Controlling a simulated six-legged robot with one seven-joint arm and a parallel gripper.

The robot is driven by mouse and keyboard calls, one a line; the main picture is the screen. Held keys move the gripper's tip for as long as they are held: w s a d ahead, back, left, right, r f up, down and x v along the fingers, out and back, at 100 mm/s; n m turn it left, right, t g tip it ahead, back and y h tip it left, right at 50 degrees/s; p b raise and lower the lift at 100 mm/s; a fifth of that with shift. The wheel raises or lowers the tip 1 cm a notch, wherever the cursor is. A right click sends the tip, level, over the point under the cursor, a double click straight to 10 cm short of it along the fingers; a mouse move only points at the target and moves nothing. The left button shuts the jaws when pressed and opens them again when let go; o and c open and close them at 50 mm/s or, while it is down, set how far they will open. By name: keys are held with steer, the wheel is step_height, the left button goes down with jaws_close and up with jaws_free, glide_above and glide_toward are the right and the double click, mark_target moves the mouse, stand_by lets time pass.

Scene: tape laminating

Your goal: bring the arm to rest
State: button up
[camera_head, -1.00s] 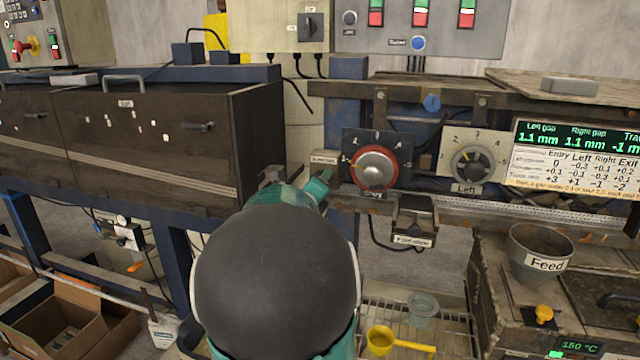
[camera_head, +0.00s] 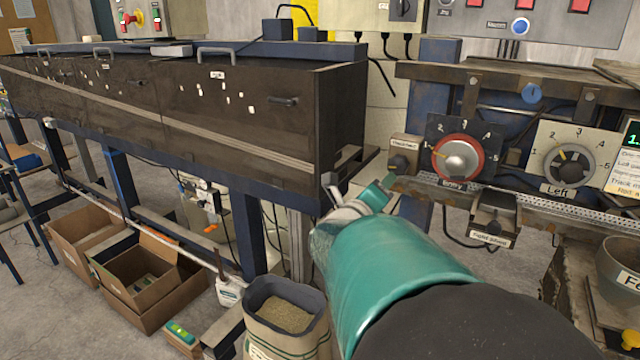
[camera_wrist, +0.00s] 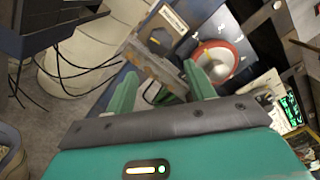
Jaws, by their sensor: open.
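My arm reaches from the bottom right of the head view, with my gripper (camera_head: 362,196) in front of the machine, left of and below the red-rimmed Entry dial (camera_head: 458,158). In the wrist view my gripper (camera_wrist: 160,92) shows two green fingers spread apart, with nothing seen between them. The Entry dial (camera_wrist: 216,62) is beyond the right finger there. I cannot tell from the head view how far the fingertips are from the machine.
A long dark cabinet (camera_head: 210,100) fills the left. A Left dial (camera_head: 569,163) and a small labelled box (camera_head: 494,212) are at the right. Cardboard boxes (camera_head: 150,285) and an open sack of granules (camera_head: 285,312) stand on the floor. Open floor (camera_head: 40,300) lies at far left.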

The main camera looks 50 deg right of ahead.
stand_by(0.3)
steer(key=w+a+f+n+t+y, duration=0.1)
steer(key=w+a+n+t+y, duration=0.6)
steer(key=a+n, duration=0.5)
steer(key=w+a+f+n+t+y, duration=0.1)
steer(key=w+a+n+t+y, duration=0.2)
steer(key=w+a+n+y, duration=0.8)
steer(key=s+a+f+n+g, duration=0.2)
steer(key=s+a+n, duration=0.25)
steer(key=a, duration=0.35)
steer(key=s+a+f+n+g, duration=0.1)
steer(key=s+a+f+n, duration=0.15)
steer(key=a+n, duration=0.5)
steer(key=s+a+f+n+g, duration=0.3)
steer(key=s+a+n+g, duration=0.1)
steer(key=s, duration=0.5)
steer(key=shift+s+a+n, duration=0.2)
steer(key=shift+a+n, duration=0.65)
steer(key=shift+n, duration=0.25)
steer(key=shift+w, duration=0.1)
